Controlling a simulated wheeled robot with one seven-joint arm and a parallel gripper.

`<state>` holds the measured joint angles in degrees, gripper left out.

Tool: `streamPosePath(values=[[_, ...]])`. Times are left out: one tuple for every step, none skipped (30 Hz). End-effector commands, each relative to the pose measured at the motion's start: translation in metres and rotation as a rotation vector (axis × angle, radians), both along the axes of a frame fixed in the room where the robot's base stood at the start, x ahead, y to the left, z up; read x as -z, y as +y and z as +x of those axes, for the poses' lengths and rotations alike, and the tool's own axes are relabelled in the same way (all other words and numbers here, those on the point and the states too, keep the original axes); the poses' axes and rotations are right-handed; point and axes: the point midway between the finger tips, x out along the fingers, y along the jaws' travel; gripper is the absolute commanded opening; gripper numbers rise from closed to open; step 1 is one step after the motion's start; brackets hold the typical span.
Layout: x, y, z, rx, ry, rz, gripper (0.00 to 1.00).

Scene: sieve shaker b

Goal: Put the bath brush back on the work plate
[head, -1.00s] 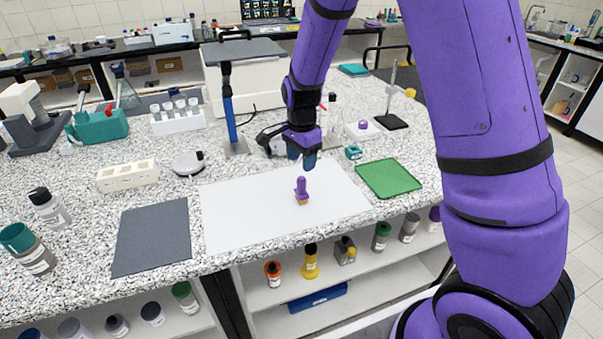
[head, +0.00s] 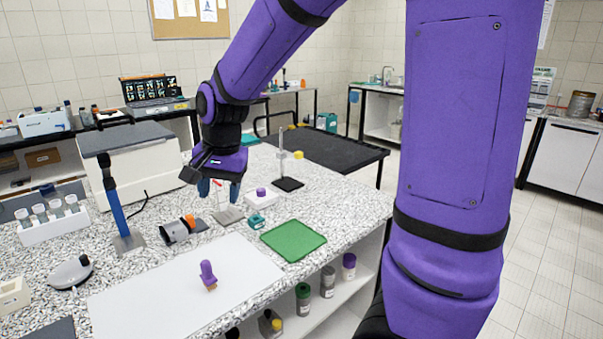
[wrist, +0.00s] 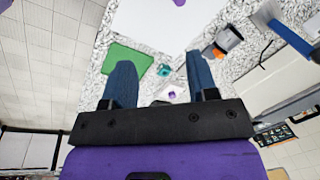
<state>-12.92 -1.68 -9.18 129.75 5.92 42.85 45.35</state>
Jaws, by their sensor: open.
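A small purple-handled piece with a tan base, which looks like the bath brush (head: 208,272), stands upright on a large white sheet-like plate (head: 150,300), probably the work plate. In the wrist view the purple piece (wrist: 179,2) is cut by the top edge, and the white plate (wrist: 185,25) lies beyond my fingers. My gripper (head: 219,190) is open and empty, raised above the bench behind the plate and apart from the brush. Its two blue fingers (wrist: 160,80) are spread wide in the wrist view.
A green mat (head: 293,241) lies right of the plate. A grey-and-orange cylinder (head: 181,230), a blue-shafted upright tool (head: 116,207), a white block with a purple knob (head: 261,198) and a stand (head: 283,165) are behind. The plate around the brush is clear.

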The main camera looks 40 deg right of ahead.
Motion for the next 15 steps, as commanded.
streamPosePath(values=[[-0.015, -0.005, -0.013, -0.045, -0.03, -0.002, 0.53], [-0.021, -0.007, -0.021, -0.075, -0.044, -0.007, 0.53], [-0.03, -0.009, -0.031, -0.116, -0.063, -0.014, 0.53], [-0.036, -0.011, -0.039, -0.147, -0.078, -0.02, 0.53], [-0.042, -0.013, -0.047, -0.176, -0.093, -0.027, 0.53], [-0.049, -0.015, -0.057, -0.217, -0.111, -0.037, 0.53], [-0.054, -0.017, -0.066, -0.246, -0.125, -0.046, 0.53], [-0.059, -0.019, -0.074, -0.277, -0.14, -0.056, 0.53], [-0.065, -0.021, -0.084, -0.317, -0.159, -0.07, 0.53], [-0.069, -0.023, -0.093, -0.345, -0.172, -0.082, 0.53], [-0.073, -0.024, -0.101, -0.374, -0.186, -0.094, 0.53], [-0.077, -0.026, -0.112, -0.412, -0.204, -0.11, 0.53], [-0.081, -0.027, -0.12, -0.441, -0.217, -0.124, 0.53], [-0.084, -0.029, -0.129, -0.469, -0.231, -0.139, 0.53], [-0.087, -0.03, -0.14, -0.506, -0.246, -0.16, 0.53]])
